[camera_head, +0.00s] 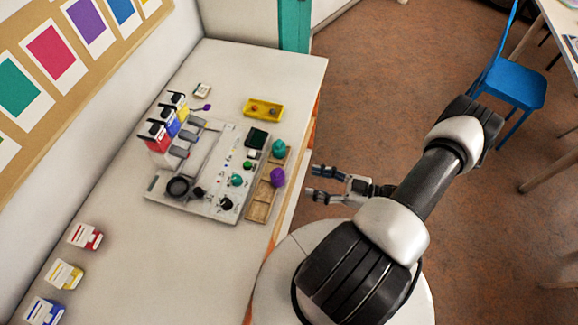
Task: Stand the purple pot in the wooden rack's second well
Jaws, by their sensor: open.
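The purple pot (277,177) is at the right side of the wooden rack (259,212), around its middle. I cannot tell whether it sits fully in a well or partly on the rack's edge. A teal pot (278,146) is at the rack's far end. The near part of the rack looks empty. My gripper (313,182) is open and empty, to the right of the purple pot and apart from it, past the table's edge. Its fingers point left toward the rack.
Left of the rack is a grey-white machine (212,150) with dark knobs and coloured cartridges. A yellow tray (263,110) lies beyond the rack. Small red, yellow and blue boxes stand at the table's near left. The white table (180,255) is clear in front. A blue chair (515,80) stands right.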

